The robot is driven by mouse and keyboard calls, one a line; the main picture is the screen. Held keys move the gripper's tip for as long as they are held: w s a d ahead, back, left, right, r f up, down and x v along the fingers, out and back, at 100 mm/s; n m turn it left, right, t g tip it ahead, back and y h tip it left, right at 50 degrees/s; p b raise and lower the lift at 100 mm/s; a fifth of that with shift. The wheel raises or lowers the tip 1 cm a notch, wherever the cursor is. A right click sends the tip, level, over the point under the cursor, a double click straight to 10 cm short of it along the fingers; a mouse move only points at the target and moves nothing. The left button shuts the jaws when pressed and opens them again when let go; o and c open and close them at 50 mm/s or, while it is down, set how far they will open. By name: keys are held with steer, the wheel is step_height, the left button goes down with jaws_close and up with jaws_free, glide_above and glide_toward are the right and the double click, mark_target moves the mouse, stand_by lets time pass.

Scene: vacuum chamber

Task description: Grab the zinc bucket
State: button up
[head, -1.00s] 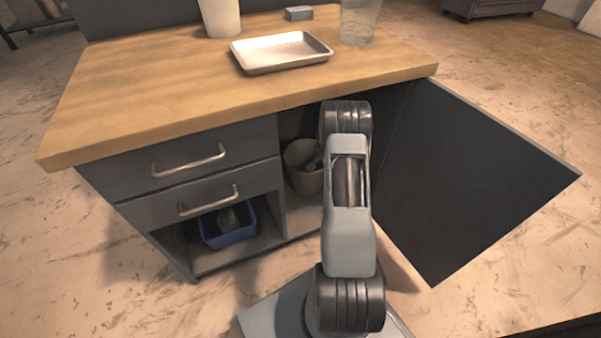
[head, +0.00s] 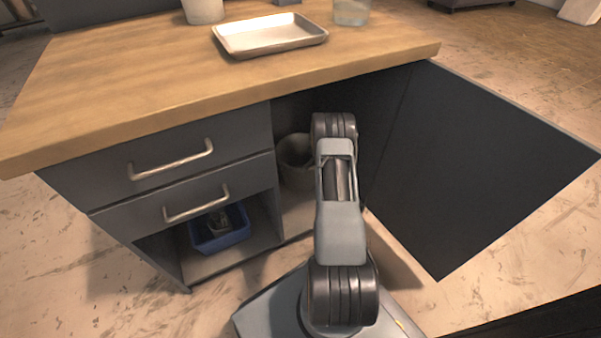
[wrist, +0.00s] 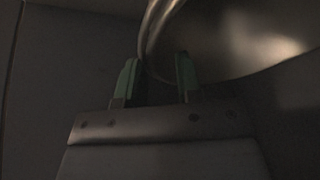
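The zinc bucket (head: 295,160) stands inside the open right compartment of the cabinet, partly hidden behind my arm in the head view. In the wrist view a shiny curved metal wall and rim, which looks like the bucket (wrist: 235,45), fills the upper right. My gripper (wrist: 158,75) has its two green-tipped fingers apart, with the bucket's rim edge reaching down toward the gap between them. I cannot tell whether a finger touches it. In the head view my gripper is hidden behind the arm, inside the compartment.
The cabinet door (head: 470,165) hangs open on the right. Two drawers with handles (head: 172,160) are on the left, above a blue bin (head: 219,240). A metal tray (head: 268,50), a white pot (head: 203,10) and a glass (head: 351,12) stand on the wooden top (head: 120,90).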

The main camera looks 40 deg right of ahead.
steer(key=b+x, duration=0.2)
steer(key=x, duration=0.2)
steer(key=shift+f, duration=0.35)
steer(key=shift+c, duration=0.3)
steer(key=shift+r, duration=0.1)
jaws_close()
stand_by(0.6)
steer(key=shift+r, duration=0.1)
